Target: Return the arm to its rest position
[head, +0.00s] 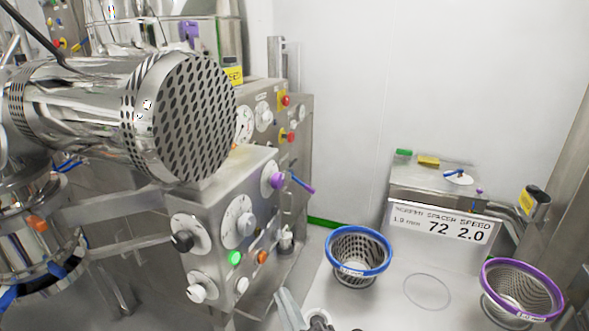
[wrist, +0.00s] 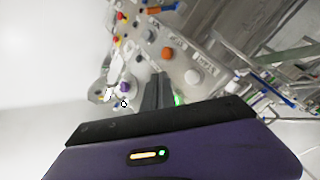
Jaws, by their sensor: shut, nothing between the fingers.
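My gripper (wrist: 158,90) shows in the wrist view, its dark fingers closed together with nothing between them. They project past a black bar and my purple wrist housing, which fills the bottom of that view. Beyond the fingers is the steel control panel, seen sideways, with an orange button (wrist: 167,53) and a pale knob (wrist: 193,77). I cannot tell how far the fingertips are from the panel. In the head view only a small grey piece, which may be part of my arm, shows at the bottom edge; the gripper is not clear there.
The control cabinet (head: 210,205) with dials and knobs stands at the centre-left, below a large perforated steel drum (head: 190,115). To the right are a blue-rimmed basket (head: 360,243), a purple-rimmed basket (head: 522,264) and a display box (head: 440,227) reading 72 and 2.0. The white wall behind is bare.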

